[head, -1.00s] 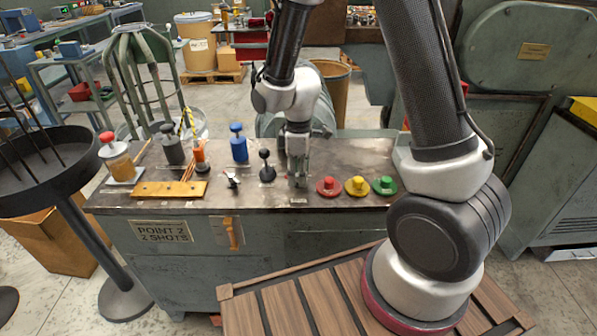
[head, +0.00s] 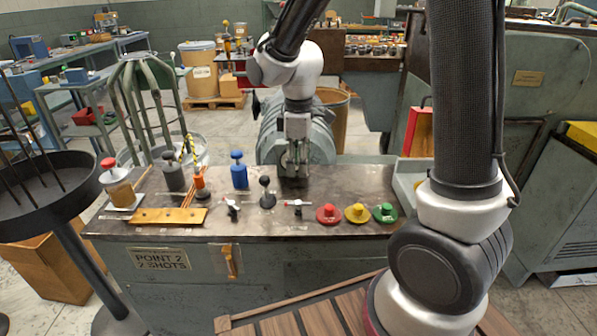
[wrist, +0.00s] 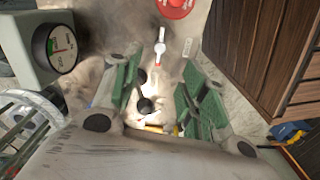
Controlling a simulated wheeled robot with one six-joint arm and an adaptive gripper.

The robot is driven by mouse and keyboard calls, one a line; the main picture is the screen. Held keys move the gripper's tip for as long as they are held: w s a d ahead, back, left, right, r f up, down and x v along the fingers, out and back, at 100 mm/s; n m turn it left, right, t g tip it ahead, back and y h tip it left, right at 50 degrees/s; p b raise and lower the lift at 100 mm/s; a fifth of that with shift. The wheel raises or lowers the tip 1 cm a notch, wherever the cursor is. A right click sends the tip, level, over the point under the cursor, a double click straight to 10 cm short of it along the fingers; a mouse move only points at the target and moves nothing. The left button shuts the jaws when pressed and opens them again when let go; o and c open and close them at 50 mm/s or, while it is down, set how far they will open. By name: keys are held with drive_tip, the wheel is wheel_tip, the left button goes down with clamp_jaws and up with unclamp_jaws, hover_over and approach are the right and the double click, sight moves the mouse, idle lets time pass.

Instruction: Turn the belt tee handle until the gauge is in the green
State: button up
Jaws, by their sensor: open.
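A small tee handle (head: 297,205) in white metal with red on it lies on the bench top, left of the red button. It also shows in the wrist view (wrist: 160,46), ahead of the fingers. A second small lever (head: 232,208) stands farther left; no readable label tells which belongs to the belt. My gripper (head: 295,170) is open and empty, above and behind the first tee handle, apart from it. Its green-padded fingers show in the wrist view. The round gauge (wrist: 62,48) has a white face with green and red marks; its exact reading is too small to tell.
A black ball-knob lever (head: 267,194) stands left of the tee handle. Red (head: 327,213), yellow (head: 357,213) and green (head: 384,212) buttons line the right. A blue-topped plunger (head: 239,172) and an orange one (head: 200,186) stand at left.

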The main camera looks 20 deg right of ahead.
sight(298, 201)
wheel_tip(298, 201, down, 4)
drive_tip(key=shift+f+m, duration=0.2)
drive_tip(key=shift+m, duration=0.8)
wheel_tip(298, 201, down, 7)
drive_tip(key=shift+f, duration=0.2)
